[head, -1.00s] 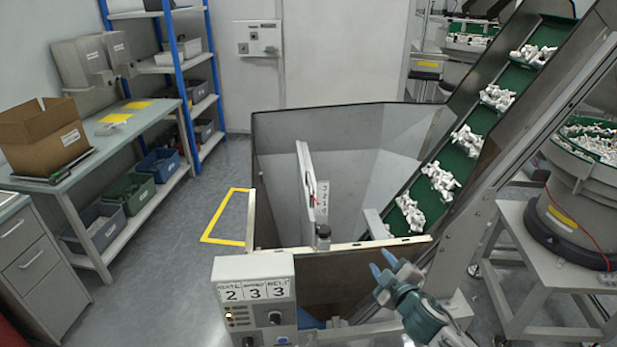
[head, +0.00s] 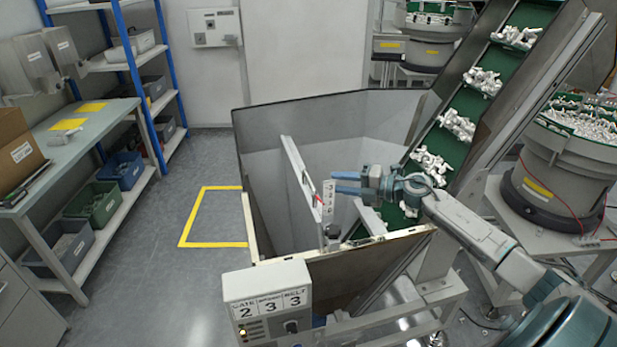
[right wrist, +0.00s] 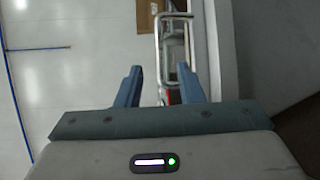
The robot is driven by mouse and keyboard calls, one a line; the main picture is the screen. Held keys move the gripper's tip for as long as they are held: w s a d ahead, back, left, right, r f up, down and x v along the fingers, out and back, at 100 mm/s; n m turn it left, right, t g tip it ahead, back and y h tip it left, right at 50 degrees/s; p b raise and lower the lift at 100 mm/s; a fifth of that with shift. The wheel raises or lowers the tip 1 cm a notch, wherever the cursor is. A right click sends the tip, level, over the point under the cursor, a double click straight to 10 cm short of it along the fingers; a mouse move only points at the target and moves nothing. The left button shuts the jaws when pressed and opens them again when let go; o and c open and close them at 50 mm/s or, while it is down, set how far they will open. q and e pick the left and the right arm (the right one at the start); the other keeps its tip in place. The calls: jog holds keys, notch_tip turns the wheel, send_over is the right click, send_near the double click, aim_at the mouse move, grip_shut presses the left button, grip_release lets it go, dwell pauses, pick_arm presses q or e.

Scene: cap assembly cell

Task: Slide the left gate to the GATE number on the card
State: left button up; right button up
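A dark-topped knob (head: 332,235) is at the panel's near end. My right gripper (head: 336,182) is over the hopper, by the panel and scale, apparently not touching. My left gripper is out of view.
The hopper's front rim (head: 385,240) lies below my right arm. A green inclined conveyor (head: 455,100) carrying white parts rises on the right. A bowl feeder (head: 560,170) stands beyond it. The floor on the left, with a yellow outline (head: 185,220), is clear.

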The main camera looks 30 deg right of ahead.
aim_at(309, 178)
jog(key=p+x, duration=0.1)
jog(key=x, duration=0.2)
jog(key=p+x, duration=0.1)
jog(key=x, duration=0.3)
jog(key=shift+a+r+p, duration=0.1)
jog(key=shift+r+p, duration=0.1)
jog(key=shift+p, duration=0.15)
jog(key=shift+p+x, duration=0.35)
jog(key=shift+x, duration=0.4)
jog(key=shift+w+a+f, duration=0.3)
jog(key=shift+w+a, duration=0.1)
jog(key=shift+w, duration=0.2)
jog(key=shift+s, duration=0.1)
jog(key=shift+c, duration=0.6)
jog(key=shift+d, duration=0.1)
grip_shut()
